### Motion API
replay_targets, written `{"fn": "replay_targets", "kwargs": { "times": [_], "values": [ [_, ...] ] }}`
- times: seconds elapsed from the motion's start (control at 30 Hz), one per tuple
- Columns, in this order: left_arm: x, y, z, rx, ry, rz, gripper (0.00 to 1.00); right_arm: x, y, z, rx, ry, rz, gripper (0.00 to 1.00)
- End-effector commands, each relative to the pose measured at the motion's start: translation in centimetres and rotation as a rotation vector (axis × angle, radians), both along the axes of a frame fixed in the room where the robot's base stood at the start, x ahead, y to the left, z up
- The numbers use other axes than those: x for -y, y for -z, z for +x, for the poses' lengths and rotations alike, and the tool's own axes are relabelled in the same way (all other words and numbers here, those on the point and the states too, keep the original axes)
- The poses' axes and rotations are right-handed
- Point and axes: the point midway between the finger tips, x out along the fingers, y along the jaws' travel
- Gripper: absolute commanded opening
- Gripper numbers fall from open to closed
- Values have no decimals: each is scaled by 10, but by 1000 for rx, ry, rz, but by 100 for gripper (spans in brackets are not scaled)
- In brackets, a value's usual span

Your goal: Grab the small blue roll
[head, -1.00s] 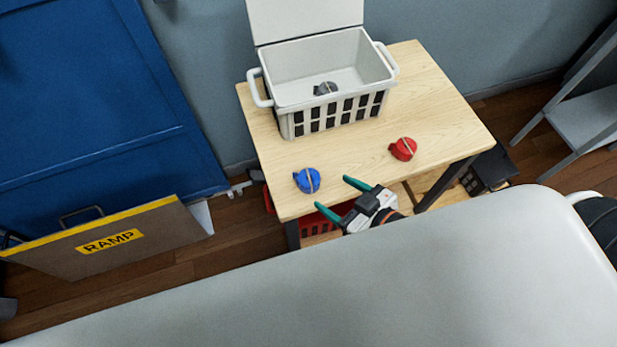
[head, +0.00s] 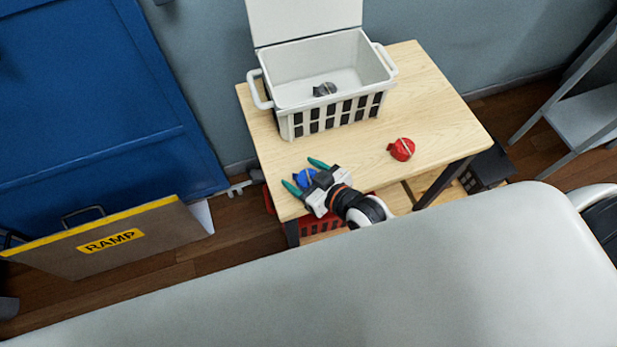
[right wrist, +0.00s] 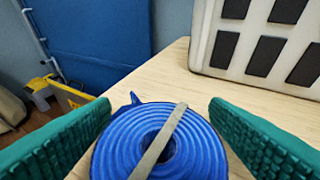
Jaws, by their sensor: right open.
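The small blue roll (head: 304,177) lies on the wooden table near its front left. In the right wrist view the blue roll (right wrist: 160,146) is a coiled strap with a tan band across it. My right gripper (head: 304,174) is open, and its green fingers stand on either side of the roll. In the right wrist view a gap shows between the roll and the right finger; the left finger is close to the roll's edge. The gripper hides part of the roll in the head view. My left gripper is not in view.
A white basket (head: 325,115) with a grey roll (head: 325,89) inside stands behind on the table (head: 440,110). A red roll (head: 401,149) lies to the right. A board marked RAMP (head: 110,240) leans at the left. A pale padded surface (head: 330,285) fills the front.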

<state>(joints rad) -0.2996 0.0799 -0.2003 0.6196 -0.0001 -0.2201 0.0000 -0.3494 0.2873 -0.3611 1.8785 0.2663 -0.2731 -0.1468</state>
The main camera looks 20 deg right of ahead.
Motion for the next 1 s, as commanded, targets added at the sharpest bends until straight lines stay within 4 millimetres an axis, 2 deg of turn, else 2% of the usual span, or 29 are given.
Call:
{"fn": "replay_targets", "kwargs": {
  "times": [0.2, 0.27, 0.5, 0.77, 0.87, 1.0],
  "values": [
    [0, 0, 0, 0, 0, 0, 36, -1, 0, 1, 0, 0, 0, 70],
    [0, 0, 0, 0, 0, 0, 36, 0, 0, 1, 0, 0, 0, 62],
    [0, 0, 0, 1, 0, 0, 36, 0, 0, 1, 0, 0, -1, 23],
    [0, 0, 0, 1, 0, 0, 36, 0, -2, 1, 0, 0, -1, 22],
    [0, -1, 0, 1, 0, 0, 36, 0, -11, 1, 2, 0, 0, 22],
    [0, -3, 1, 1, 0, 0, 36, -1, -38, 1, 5, -1, 1, 22]
  ]
}}
